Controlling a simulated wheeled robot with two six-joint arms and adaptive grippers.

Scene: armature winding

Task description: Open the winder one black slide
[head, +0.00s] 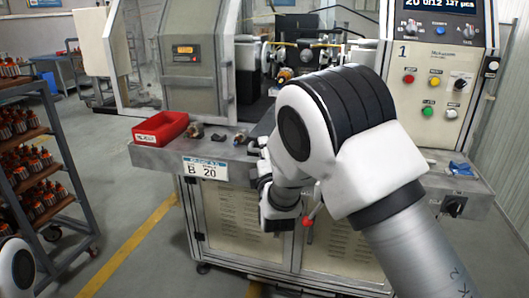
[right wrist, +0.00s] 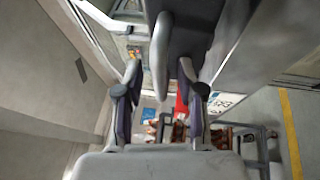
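The winder (head: 200,60) stands ahead, with its control panel marked 1 at the right. A dark flat piece (head: 264,121), which may be the black slide, shows partly at the table, mostly hidden by my right arm. My right gripper (head: 254,144) is low at the table edge, largely hidden by its wrist. In the right wrist view its fingers (right wrist: 159,80) are apart. A dark block (right wrist: 190,35) with a rounded grey bar lies ahead of and partly between them; I cannot tell contact. My left gripper is out of view.
A red bin (head: 160,128) and small metal parts (head: 215,134) lie on the table's left side. A red knob (head: 308,222) sits below the table. The control panel (head: 440,75) stands at the right. Floor at the left front is clear.

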